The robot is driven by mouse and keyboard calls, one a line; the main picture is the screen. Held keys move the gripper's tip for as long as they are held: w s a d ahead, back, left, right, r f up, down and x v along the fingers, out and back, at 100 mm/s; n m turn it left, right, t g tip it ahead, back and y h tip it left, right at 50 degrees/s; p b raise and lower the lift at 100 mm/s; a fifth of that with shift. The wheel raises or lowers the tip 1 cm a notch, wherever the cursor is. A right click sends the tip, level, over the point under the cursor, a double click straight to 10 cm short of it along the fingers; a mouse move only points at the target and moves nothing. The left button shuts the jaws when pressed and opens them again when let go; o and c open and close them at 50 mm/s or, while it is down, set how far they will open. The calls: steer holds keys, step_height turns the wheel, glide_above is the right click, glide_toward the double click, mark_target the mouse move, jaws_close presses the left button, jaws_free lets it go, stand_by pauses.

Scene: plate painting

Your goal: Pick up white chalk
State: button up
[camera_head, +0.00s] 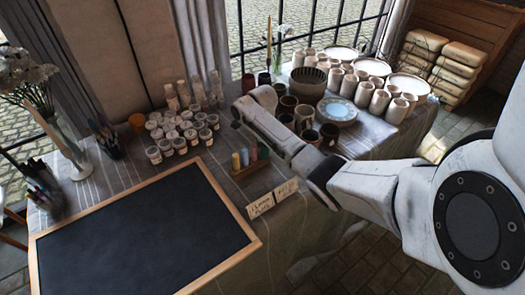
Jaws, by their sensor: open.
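A small wooden chalk holder (251,170) stands on the table behind the chalkboard's right corner. Upright coloured sticks show in it, among them a blue-green stick (236,162), a yellow stick (244,157) and a green stick (263,152). I cannot make out a white stick among them for certain. My arm reaches in from the right, over the table. My gripper (238,117) is at its far end, behind and above the holder and apart from it. It is open, and no object shows in it. Its fingertips are small and hard to see.
A framed chalkboard (140,245) fills the front left. Small white paint pots (180,135) stand left of the holder. Dark cups, a blue plate (337,110) and pale cups (380,98) crowd the right. A flower vase (70,150) stands far left.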

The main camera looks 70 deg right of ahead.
steer(key=shift+f, duration=0.25)
steer(key=shift+c, duration=0.5)
jaws_close()
